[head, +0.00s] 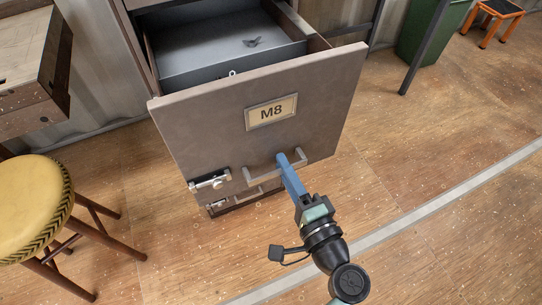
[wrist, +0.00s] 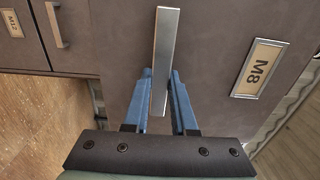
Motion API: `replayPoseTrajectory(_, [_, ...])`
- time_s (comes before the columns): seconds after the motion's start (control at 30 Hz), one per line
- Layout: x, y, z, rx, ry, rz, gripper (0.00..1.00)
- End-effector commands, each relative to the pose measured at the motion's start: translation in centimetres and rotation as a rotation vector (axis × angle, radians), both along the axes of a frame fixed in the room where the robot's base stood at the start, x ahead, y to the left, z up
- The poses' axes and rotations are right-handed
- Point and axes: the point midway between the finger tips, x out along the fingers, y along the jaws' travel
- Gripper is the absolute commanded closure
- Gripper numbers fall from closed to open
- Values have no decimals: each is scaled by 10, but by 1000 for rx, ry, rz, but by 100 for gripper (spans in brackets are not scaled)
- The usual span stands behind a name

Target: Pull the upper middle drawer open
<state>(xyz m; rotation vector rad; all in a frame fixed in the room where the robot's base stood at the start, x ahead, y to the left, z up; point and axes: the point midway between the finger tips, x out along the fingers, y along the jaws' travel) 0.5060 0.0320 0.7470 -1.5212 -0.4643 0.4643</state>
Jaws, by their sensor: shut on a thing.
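The drawer labelled M8 (head: 190,122) is grey-brown and stands pulled out from its cabinet in the head view, with its grey inside showing. A small dark object (head: 252,42) lies in it. Its bar handle (head: 262,171) is on the lower part of the front; it also shows in the wrist view (wrist: 165,50). My gripper (head: 287,163) is shut on this handle, one blue finger on each side, as the wrist view (wrist: 159,90) shows. The name plate M8 (head: 271,112) sits above the handle.
A yellow stool (head: 35,205) and a wooden bench (head: 35,60) stand at the left. A green bin (head: 425,35) and an orange step stool (head: 492,18) stand at the back right. The floor at the right is clear.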

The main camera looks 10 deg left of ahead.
Motion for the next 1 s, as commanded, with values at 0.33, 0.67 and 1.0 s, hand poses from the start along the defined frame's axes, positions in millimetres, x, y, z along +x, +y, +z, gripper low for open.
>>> replayPoseTrajectory(0.33, [-55,-38,0,1,2,-3,100])
replayPoseTrajectory(0.67, [-76,-52,1,1,-1,0,100])
replayPoseTrajectory(1.0, [-77,-52,1,1,-2,0,100])
